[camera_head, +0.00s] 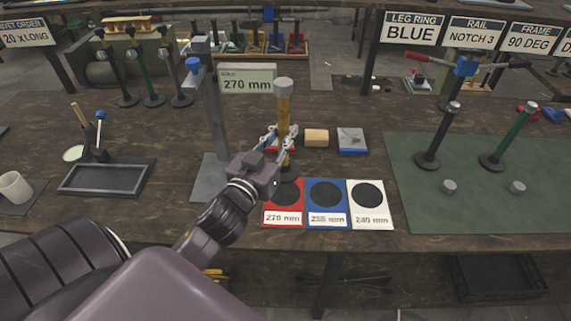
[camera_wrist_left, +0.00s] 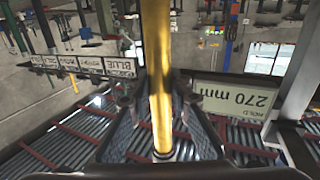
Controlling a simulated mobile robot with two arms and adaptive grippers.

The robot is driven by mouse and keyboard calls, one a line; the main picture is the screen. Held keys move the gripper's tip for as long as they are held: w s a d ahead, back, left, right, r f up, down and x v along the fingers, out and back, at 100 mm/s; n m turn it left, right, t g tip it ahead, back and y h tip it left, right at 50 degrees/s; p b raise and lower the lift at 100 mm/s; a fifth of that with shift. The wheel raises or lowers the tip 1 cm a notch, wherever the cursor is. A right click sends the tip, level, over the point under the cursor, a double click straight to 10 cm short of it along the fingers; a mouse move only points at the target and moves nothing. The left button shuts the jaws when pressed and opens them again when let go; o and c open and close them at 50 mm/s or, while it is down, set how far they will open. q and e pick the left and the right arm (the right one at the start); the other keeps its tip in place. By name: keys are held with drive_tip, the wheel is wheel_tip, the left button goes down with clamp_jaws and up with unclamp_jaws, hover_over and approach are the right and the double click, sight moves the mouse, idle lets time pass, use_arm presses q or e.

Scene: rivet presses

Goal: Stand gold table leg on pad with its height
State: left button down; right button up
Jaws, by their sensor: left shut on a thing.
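The gold table leg (camera_head: 284,106) stands upright with a grey cap on top. My left gripper (camera_head: 283,142) is shut on its shaft below the middle. In the left wrist view the gold shaft (camera_wrist_left: 160,85) runs between the fingers. The leg's foot is partly hidden by my gripper, and I cannot tell whether it touches the table. Three pads lie in front: red 270 mm (camera_head: 283,217), blue with a blurred label (camera_head: 327,206) and white 240 mm (camera_head: 370,212). Each has a black disc. A sign (camera_head: 248,79) reads "HOLD 270 mm". My right gripper is not in view.
A grey gauge column (camera_head: 212,115) with a blue knob stands left of the leg. A wooden block (camera_head: 316,138) and a blue box (camera_head: 352,142) lie behind the pads. A green mat (camera_head: 470,210) at right bears two legs. A black tray (camera_head: 106,180) lies at left.

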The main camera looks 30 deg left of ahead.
use_arm(q)
wheel_tip(320, 180, down, 4)
drive_tip(key=shift+w+d+r, duration=0.1)
drive_tip(key=shift+r, duration=0.1)
drive_tip(key=shift+f+b, duration=0.35)
drive_tip(key=shift+f, duration=0.25)
drive_tip(key=shift+f+b, duration=0.4)
drive_tip(key=shift+f, duration=1.6)
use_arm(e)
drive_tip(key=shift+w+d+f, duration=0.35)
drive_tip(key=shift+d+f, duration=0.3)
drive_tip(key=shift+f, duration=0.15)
use_arm(q)
drive_tip(key=shift+f, duration=0.15)
drive_tip(key=c, duration=1.8)
unclamp_jaws()
drive_tip(key=shift+o, duration=0.2)
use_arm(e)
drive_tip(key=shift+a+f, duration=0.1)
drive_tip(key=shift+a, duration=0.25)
